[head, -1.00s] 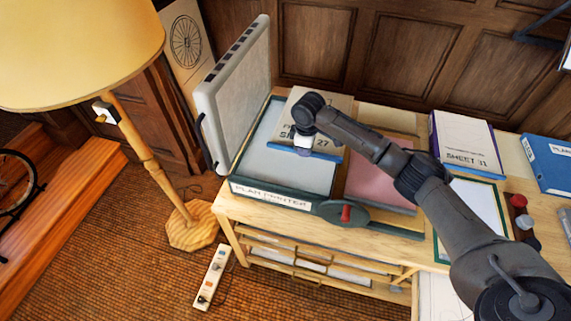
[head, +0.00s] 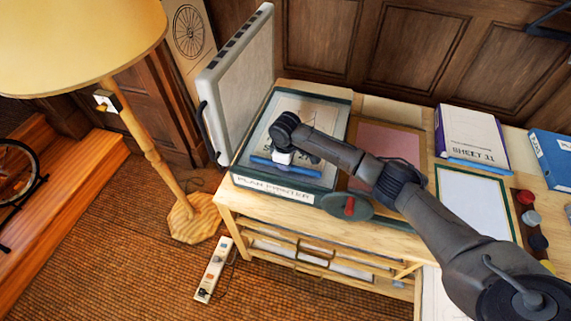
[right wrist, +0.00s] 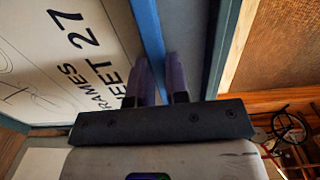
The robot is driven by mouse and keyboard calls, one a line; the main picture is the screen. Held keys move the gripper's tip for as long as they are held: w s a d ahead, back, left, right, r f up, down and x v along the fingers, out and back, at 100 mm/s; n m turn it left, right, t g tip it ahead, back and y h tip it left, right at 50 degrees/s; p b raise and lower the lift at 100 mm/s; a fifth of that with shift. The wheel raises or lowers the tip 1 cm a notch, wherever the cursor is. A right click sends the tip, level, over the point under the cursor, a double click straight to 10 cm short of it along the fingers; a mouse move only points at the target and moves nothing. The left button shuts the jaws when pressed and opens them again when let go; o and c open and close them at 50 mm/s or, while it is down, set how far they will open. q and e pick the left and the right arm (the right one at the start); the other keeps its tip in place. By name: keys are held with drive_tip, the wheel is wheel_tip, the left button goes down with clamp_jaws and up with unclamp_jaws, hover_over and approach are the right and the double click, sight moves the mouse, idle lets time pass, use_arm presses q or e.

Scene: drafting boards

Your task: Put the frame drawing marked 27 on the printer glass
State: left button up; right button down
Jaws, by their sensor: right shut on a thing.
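The frame drawing (head: 312,115), a pale sheet with a blue strip (head: 284,167) along its near edge, is over the glass of the plan printer (head: 272,192). In the right wrist view the drawing (right wrist: 62,62) reads "FRAMES SHEET 27". My right gripper (head: 282,159) is shut on the blue strip; its fingers (right wrist: 159,88) straddle the strip in the right wrist view. The sheet covers most of the glass; I cannot tell whether it rests on it. The printer lid (head: 240,82) stands open at the left. My left gripper is not in view.
A pink sheet (head: 388,145) lies right of the printer, then a green-edged board (head: 472,203). A lamp (head: 150,135) stands left.

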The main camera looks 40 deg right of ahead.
drive_tip(key=shift+f, duration=0.25)
drive_tip(key=c, duration=1.1)
unclamp_jaws()
